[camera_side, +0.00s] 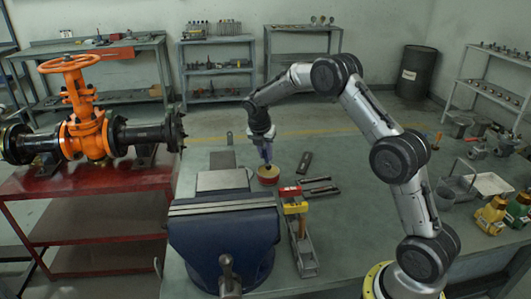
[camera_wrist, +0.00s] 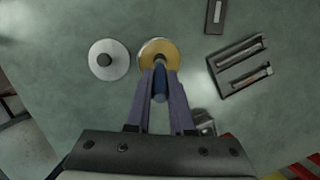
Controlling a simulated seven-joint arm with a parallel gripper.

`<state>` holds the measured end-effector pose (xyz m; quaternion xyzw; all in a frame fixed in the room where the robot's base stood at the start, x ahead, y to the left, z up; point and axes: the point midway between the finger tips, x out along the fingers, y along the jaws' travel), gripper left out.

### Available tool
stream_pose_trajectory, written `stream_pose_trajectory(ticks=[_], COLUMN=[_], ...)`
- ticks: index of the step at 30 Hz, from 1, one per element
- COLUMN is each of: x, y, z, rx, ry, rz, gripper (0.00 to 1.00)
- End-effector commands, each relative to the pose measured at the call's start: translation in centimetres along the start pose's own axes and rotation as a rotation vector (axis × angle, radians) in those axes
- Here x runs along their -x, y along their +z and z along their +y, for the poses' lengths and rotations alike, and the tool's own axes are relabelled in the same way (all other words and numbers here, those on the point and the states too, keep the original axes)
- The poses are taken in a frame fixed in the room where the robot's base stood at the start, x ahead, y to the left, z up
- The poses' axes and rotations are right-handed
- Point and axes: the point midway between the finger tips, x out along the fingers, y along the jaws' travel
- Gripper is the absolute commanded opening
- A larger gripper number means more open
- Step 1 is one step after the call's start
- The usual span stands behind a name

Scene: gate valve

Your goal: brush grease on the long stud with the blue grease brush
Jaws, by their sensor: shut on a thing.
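My gripper (camera_wrist: 160,78) is shut on the blue grease brush (camera_wrist: 160,86), whose handle shows between the two fingers in the wrist view. The brush points down at a round yellow grease tin (camera_wrist: 147,48). A dark spot at the tin's middle is where the brush end seems to be; the bristles are hidden. Two dark rods (camera_wrist: 242,64) lie side by side in a dark holder to the right; I cannot tell whether one is the long stud.
A pale disc with a dark knob (camera_wrist: 109,60) lies left of the tin. A dark flat piece (camera_wrist: 215,15) lies beyond the holder. A blue vise (camera_side: 222,240) stands at the bench front. An orange gate valve (camera_side: 88,130) stands on a red table at left.

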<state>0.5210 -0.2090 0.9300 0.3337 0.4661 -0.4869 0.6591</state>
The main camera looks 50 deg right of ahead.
Motion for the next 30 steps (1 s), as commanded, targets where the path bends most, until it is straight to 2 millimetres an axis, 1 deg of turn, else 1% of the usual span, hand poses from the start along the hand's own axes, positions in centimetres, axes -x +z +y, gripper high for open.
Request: stream_pose_trajectory(ticks=[30], x=[-0.96], y=[-0.35], z=[0.01], rx=[0.000], ry=[0.000], rz=[0.000], gripper=[0.00])
